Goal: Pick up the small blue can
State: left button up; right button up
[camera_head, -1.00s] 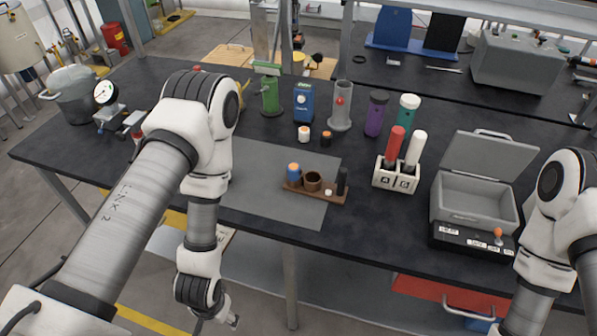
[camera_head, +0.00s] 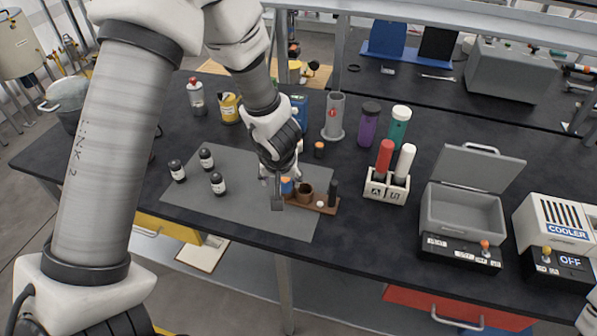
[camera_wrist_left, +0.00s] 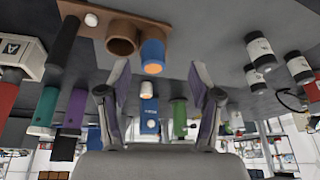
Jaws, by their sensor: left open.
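The small blue can (camera_head: 287,186) with an orange top stands at the left end of a brown wooden rack (camera_head: 322,207) on the grey mat. My left gripper (camera_head: 279,192) is over the mat at that end of the rack and partly covers the can in the head view. In the left wrist view the blue can (camera_wrist_left: 152,54) lies ahead, between the lines of my spread fingers (camera_wrist_left: 160,82), with nothing gripped. I cannot tell how far the fingertips are from it. My right gripper is out of view.
The rack also holds a brown cup (camera_head: 306,193) and a black cylinder (camera_head: 333,190). Several dark bottles (camera_head: 206,158) stand on the mat to the left. A white holder (camera_head: 372,194) with red and white tubes is to the right. The front of the mat (camera_head: 250,225) is clear.

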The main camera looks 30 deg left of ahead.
aim_at(286, 180)
pick_arm(q)
jog(key=shift+w+f+b, duration=0.25)
jog(key=shift+w+b, duration=0.45)
jog(key=shift+w, duration=0.4)
jog(key=shift+a+f, duration=0.15)
jog(key=shift+f, duration=0.2)
jog(key=b+x, duration=0.2)
jog(key=x, duration=0.2)
jog(key=shift+w+f, duration=0.15)
jog(key=shift+f, duration=0.05)
jog(key=shift+w+a+f, duration=0.1)
jog(key=shift+w, duration=0.1)
jog(key=shift+s, duration=0.1)
jog(key=shift+c, duration=0.6)
jog(key=shift+s, duration=0.1)
jog(key=c, duration=1)
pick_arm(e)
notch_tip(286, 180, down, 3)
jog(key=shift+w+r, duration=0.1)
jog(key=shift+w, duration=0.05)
pick_arm(q)
jog(key=shift+r, duration=0.2)
